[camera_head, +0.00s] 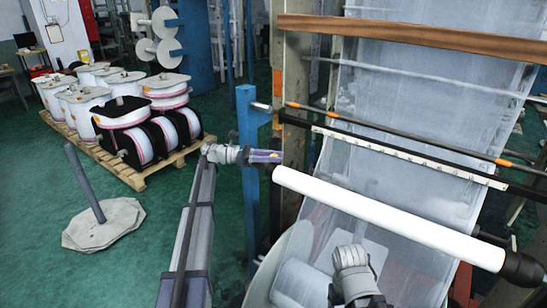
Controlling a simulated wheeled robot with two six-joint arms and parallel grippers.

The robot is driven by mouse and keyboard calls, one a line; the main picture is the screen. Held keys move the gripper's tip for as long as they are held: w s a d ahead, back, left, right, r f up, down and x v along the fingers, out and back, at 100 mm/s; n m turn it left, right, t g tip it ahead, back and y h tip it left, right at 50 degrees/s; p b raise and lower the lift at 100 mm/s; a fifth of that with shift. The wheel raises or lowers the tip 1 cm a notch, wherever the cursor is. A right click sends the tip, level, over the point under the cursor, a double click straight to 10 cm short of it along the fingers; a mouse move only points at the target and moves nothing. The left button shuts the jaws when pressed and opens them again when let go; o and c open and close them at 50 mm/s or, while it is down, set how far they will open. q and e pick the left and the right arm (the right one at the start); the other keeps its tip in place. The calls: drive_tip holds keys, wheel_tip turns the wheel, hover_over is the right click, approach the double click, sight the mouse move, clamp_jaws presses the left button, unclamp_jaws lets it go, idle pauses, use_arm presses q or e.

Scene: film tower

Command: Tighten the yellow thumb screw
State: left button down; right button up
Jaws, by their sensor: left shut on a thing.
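My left gripper (278,157) reaches in from the left at the blue post of the film tower. It is shut on the yellow thumb screw (271,154), of which only a small yellow patch shows between the dark fingers. The rest of the screw is hidden by the fingers, and I cannot tell how far it is turned in. My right gripper (352,258) is low in front of the film, seen from behind; its fingers are too unclear to tell open from shut.
A blue post (248,185) stands beside the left gripper. A white roller (390,217) crosses the film sheet (420,110) just right of it. A pallet (140,178) with several film reels stands at the back left. Green floor is clear left of my arm, around a grey base with a leaning pole (85,183).

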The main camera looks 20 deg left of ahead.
use_arm(q)
drive_tip(key=shift+g, duration=0.3)
drive_tip(key=c, duration=0.6)
unclamp_jaws()
drive_tip(key=a, duration=0.5)
drive_tip(key=s+a, duration=0.1)
drive_tip(key=a, duration=0.1)
drive_tip(key=shift+a, duration=0.35)
